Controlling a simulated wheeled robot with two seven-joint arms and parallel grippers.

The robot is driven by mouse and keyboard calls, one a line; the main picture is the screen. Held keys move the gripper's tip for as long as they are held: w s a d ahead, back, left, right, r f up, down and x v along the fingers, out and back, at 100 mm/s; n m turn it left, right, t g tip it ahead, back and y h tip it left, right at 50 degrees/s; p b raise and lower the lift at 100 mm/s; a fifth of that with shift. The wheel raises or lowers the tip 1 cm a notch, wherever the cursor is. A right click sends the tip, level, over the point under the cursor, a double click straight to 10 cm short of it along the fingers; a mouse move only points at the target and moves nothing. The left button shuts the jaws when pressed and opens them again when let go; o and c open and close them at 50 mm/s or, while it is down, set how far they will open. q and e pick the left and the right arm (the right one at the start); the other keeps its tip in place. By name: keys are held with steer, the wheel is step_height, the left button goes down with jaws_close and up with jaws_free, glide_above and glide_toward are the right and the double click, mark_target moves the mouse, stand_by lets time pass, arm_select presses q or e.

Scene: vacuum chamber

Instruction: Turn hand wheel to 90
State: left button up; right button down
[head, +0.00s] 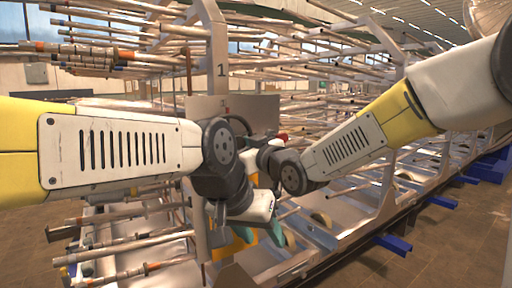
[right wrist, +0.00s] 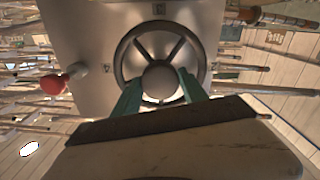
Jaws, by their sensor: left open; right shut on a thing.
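The hand wheel (right wrist: 122,58) is a dark ring with spokes and a round hub, on a grey panel (right wrist: 85,30). In the right wrist view, the teal fingers of my right gripper (right wrist: 159,84) reach over its lower part, one on each side of the hub. This gripper is shut on the wheel; the exact contact is hard to see. In the head view only a dark arc of the wheel (head: 238,121) shows behind my left wrist. My left gripper (head: 262,236) hangs below the wheel, open and empty, with teal fingers apart.
A red knob (right wrist: 53,84) sticks out left of the wheel. Racks of long rods (head: 300,75) fill the space behind and beside the panel. Metal frame posts (head: 217,60) stand close to my left arm. Bare floor (head: 450,235) lies at the right.

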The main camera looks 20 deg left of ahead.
steer(key=n, duration=0.4)
steer(key=shift+n, duration=0.4)
steer(key=n, duration=0.4)
steer(key=shift+n, duration=0.3)
steer(key=n, duration=0.4)
steer(key=shift+n, duration=2.1)
steer(key=c, duration=0.6)
jaws_free()
